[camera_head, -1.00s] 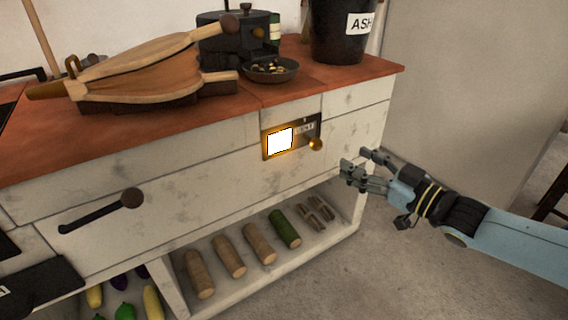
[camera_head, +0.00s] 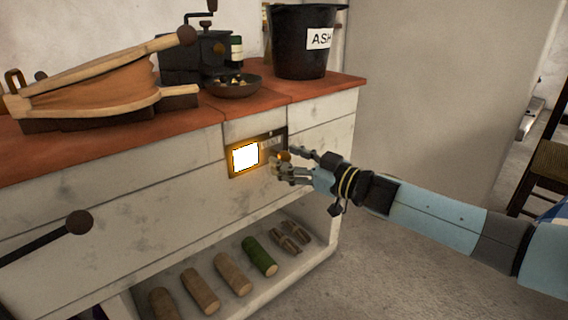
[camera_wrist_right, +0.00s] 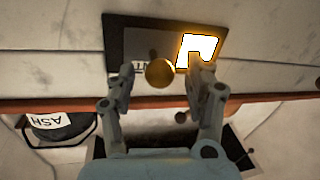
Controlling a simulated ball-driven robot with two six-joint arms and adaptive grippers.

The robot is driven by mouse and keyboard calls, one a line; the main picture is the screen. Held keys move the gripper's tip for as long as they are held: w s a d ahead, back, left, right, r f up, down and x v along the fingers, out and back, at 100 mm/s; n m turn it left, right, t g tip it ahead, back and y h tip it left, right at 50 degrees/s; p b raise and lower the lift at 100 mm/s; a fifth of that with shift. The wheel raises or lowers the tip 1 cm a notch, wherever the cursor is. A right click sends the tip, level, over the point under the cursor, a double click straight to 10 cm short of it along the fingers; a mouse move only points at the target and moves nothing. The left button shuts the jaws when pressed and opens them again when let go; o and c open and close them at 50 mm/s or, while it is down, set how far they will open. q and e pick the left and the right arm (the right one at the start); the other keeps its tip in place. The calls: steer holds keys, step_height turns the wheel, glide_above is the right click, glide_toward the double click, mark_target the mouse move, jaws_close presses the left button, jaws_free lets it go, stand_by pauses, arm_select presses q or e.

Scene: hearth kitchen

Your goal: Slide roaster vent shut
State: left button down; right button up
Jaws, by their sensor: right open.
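The roaster vent (camera_head: 232,172) is a dark plate on the white cabinet front with a brightly glowing opening (camera_head: 245,157) at its left. A round brass knob (camera_head: 283,156) sits at its right side. In the right wrist view the vent plate (camera_wrist_right: 116,40) is upside down, with the knob (camera_wrist_right: 160,73) beside the glowing opening (camera_wrist_right: 197,50). My right gripper (camera_head: 275,164) is at the knob, its open fingers (camera_wrist_right: 163,80) on either side of it. I cannot tell whether a finger touches it. The left gripper is out of view.
On the red counter stand bellows (camera_head: 100,85), a black roaster (camera_head: 195,60), a small bowl (camera_head: 233,86) and a black ash bucket (camera_head: 300,50). A dark handle (camera_head: 50,238) projects at left. Logs (camera_head: 200,290) lie on the lower shelf.

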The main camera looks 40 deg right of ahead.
steer(key=shift+w+a+r, duration=0.1)
steer(key=shift+w+a, duration=0.1)
steer(key=shift+w, duration=0.5)
jaws_close()
